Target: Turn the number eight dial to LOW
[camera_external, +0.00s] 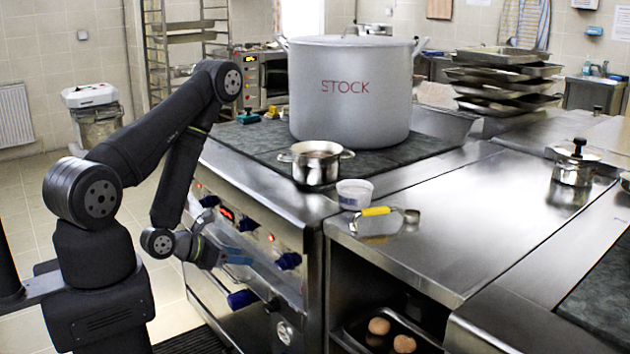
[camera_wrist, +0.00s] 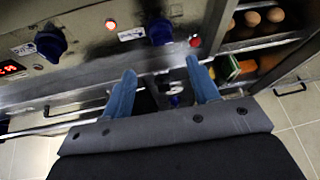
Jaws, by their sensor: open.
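The stove front carries several blue dials; in the external view one dial (camera_external: 288,261) is at the right end, another (camera_external: 246,224) is at the middle, and one (camera_external: 209,201) is further left. I cannot read which is number eight or any LOW mark. The wrist view shows two blue dials, one at left (camera_wrist: 50,42) and one at upper right (camera_wrist: 160,30). My gripper (camera_external: 240,262) is open and empty in front of the stove front, left of the right-end dial. In the wrist view its two blue fingers (camera_wrist: 163,88) point toward the panel, apart from the dials.
A stockpot (camera_external: 348,112) and small pot (camera_external: 316,168) stand on the stovetop. A yellow-handled tool (camera_external: 376,211) lies on the counter. A red display (camera_wrist: 10,68) sits at the panel's left in the wrist view.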

